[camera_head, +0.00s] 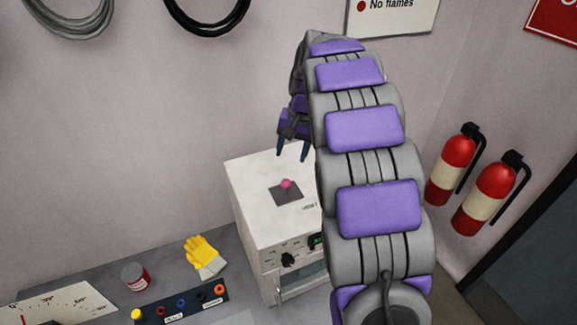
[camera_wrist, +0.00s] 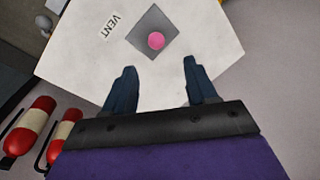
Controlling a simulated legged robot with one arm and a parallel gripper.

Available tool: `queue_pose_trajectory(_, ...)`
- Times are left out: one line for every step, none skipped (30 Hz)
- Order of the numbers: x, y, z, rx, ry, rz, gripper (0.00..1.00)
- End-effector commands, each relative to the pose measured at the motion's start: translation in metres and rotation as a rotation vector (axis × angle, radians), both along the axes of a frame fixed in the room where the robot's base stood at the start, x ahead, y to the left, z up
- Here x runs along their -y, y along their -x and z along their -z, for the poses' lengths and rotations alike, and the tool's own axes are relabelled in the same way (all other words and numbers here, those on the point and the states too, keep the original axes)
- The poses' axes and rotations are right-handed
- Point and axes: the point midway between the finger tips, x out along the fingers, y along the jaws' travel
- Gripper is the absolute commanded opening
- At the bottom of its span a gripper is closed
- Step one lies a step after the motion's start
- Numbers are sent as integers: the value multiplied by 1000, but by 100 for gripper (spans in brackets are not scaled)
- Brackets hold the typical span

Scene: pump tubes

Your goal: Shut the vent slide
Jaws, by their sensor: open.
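The vent slide shows as a pink knob (camera_head: 287,184) on a dark grey plate (camera_head: 287,195) on top of a white box (camera_head: 262,222). In the wrist view the pink knob (camera_wrist: 156,41) sits toward the lower right part of the dark plate (camera_wrist: 150,30), beside a label reading VENT (camera_wrist: 112,26). My gripper (camera_head: 293,157) is above the box top, pointing down, apart from the knob. In the wrist view my gripper's two dark blue fingers (camera_wrist: 160,75) are spread wide with nothing between them, and the knob lies beyond their tips. My arm hides the right side of the box.
Left of the box, the grey bench holds yellow gloves (camera_head: 203,256), a red and grey can (camera_head: 135,277), a dark strip with coloured sockets (camera_head: 182,304) and a white gauge panel (camera_head: 62,303). Two fire extinguishers (camera_head: 452,165) hang on the right wall.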

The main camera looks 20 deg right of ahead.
Motion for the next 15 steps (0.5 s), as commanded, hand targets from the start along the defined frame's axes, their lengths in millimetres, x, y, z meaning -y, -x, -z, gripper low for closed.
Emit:
queue_pose_trajectory(2,0,-8,5,2,1,57)
queue_pose_trajectory(3,0,-12,5,2,1,57)
queue_pose_trajectory(3,1,-17,3,1,1,57)
queue_pose_trajectory(3,2,-20,1,1,0,57)
queue_pose_trajectory(4,2,-23,0,0,0,57)
queue_pose_trajectory(4,3,-26,0,0,0,57)
queue_pose_trajectory(4,3,-28,1,1,0,57)
queue_pose_trajectory(5,3,-30,1,1,0,57)
queue_pose_trajectory(5,3,-32,2,1,0,57)
queue_pose_trajectory(5,3,-32,2,1,0,57)
queue_pose_trajectory(5,3,-33,2,1,0,57)
queue_pose_trajectory(5,3,-33,2,1,0,57)
queue_pose_trajectory(5,3,-33,2,1,0,57)
queue_pose_trajectory(5,3,-33,1,1,0,57)
queue_pose_trajectory(5,3,-33,0,1,0,57)
